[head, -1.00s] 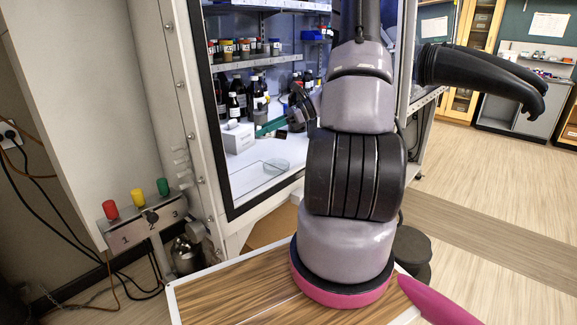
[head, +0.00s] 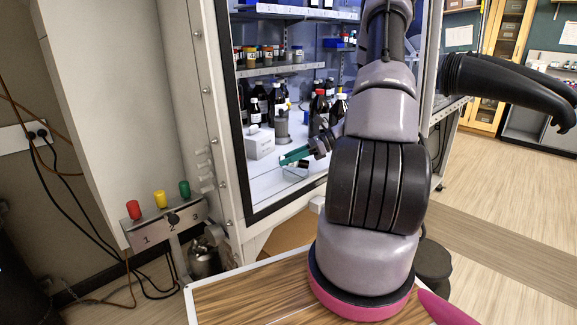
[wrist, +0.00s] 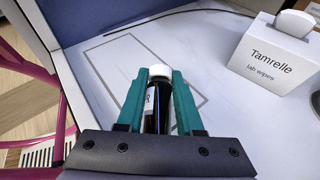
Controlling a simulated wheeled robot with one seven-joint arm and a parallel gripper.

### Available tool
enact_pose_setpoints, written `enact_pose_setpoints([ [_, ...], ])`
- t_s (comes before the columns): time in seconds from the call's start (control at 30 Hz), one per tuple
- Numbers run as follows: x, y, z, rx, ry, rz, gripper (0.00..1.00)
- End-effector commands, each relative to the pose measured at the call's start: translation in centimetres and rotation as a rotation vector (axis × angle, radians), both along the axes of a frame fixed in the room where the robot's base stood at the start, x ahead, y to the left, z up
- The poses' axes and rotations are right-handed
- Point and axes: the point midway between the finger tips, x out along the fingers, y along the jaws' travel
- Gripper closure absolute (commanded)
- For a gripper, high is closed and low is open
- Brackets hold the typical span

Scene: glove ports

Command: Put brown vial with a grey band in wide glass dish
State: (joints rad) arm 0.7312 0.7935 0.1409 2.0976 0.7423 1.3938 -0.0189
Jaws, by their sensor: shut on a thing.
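My gripper (wrist: 158,100) has teal fingers and is shut on a dark vial (wrist: 154,118) with a white cap and a pale label. Its grey band cannot be made out. In the head view my gripper (head: 290,158) is inside the cabinet, low over its white floor. The wide glass dish shows in the wrist view as a faint, clear rectangular outline (wrist: 103,74) below and beyond the vial. The gripper and vial hide its near part. In the head view the dish is largely hidden around the gripper.
A white wipes box (wrist: 270,55) stands right of the dish; it also shows in the head view (head: 260,143). Several dark bottles (head: 277,98) stand behind, below a shelf of small jars (head: 267,53). The cabinet's frame (head: 236,140) edges the opening on the left.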

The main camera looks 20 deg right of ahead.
Motion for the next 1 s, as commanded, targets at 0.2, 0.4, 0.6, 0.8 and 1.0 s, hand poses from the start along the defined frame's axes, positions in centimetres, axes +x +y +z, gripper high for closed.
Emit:
enact_pose_setpoints([
  [0.2,0.0,0.0,-2.3,0.0,0.0,0.0,1.0],
  [0.4,0.0,0.0,-2.3,0.0,0.0,0.0,1.0],
  [0.6,0.0,0.0,-2.6,0.0,0.0,0.0,0.46],
  [0.8,0.0,0.0,-2.6,0.0,0.0,0.0,0.35],
  [1.0,0.0,0.0,-2.5,0.0,0.0,0.0,0.35],
])
